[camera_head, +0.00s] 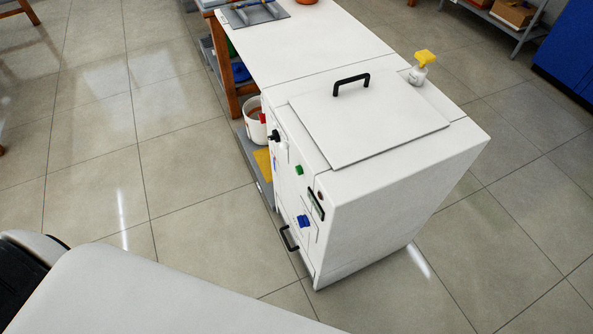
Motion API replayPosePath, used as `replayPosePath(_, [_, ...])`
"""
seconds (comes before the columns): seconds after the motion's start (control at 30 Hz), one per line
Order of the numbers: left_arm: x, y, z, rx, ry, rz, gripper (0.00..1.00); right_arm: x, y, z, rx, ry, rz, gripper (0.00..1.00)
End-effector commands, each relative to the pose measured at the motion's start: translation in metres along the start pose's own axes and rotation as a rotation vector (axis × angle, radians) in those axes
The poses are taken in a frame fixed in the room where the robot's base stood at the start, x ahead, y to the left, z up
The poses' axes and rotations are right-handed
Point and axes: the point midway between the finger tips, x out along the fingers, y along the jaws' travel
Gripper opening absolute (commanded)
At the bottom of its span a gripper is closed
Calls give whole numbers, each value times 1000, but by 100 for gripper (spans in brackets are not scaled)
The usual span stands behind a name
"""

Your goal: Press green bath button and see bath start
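The white bath unit (410,205) stands right of centre, with a closed flat lid (385,128) that has a black handle (351,85). The small green button (298,170) is on the unit's narrow front face, which looks toward the left. A dark display (316,204), a small dark red spot (320,194), a blue knob (303,221) and a black knob (275,136) are on the same face. Nothing touches the green button. Whether the bath is running cannot be told. Neither gripper is in view.
A white worktop (300,40) continues behind the unit, with a dark mat (255,13). A white bucket (255,120) sits on a low shelf. Tiled floor (170,170) is free to the left.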

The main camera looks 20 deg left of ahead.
Motion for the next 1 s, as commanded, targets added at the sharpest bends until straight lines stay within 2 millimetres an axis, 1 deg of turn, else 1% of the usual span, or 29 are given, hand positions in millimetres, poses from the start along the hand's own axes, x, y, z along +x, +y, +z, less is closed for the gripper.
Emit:
replayPosePath(0.03, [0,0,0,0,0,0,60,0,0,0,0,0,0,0])
replayPosePath(0.07, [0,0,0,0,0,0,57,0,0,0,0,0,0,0])
replayPosePath(0.4, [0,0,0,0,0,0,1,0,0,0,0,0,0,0])
replayPosePath(1.0, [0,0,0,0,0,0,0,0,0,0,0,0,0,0])
